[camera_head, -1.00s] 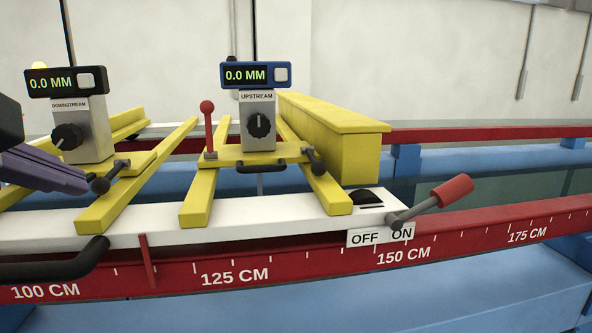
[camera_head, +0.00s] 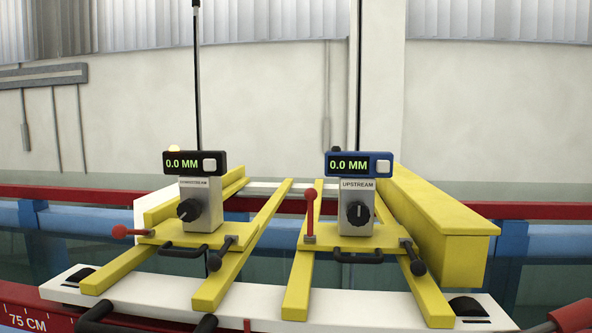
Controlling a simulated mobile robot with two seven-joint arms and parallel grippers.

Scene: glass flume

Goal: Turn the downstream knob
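The downstream knob (camera_head: 189,210) is a black dial on the front of the grey downstream gauge (camera_head: 202,218). The black display (camera_head: 182,163) on top of that gauge reads 0.0 MM. The gauge stands on a yellow carriage (camera_head: 160,236), whose red-balled lever (camera_head: 120,231) lies tilted to the left. To the right is the upstream gauge (camera_head: 357,226) with its own black knob (camera_head: 358,212) and a blue-framed display reading 0.0 MM. Its red-balled lever (camera_head: 311,194) stands upright. Neither gripper is in view, and nothing touches the downstream knob.
Yellow rails (camera_head: 243,250) run front to back beneath the carriages. Black handles project in front of the carriages and at the lower-left frame edge (camera_head: 95,318). A thick yellow beam (camera_head: 440,228) stands on the right. The space before the gauges is clear.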

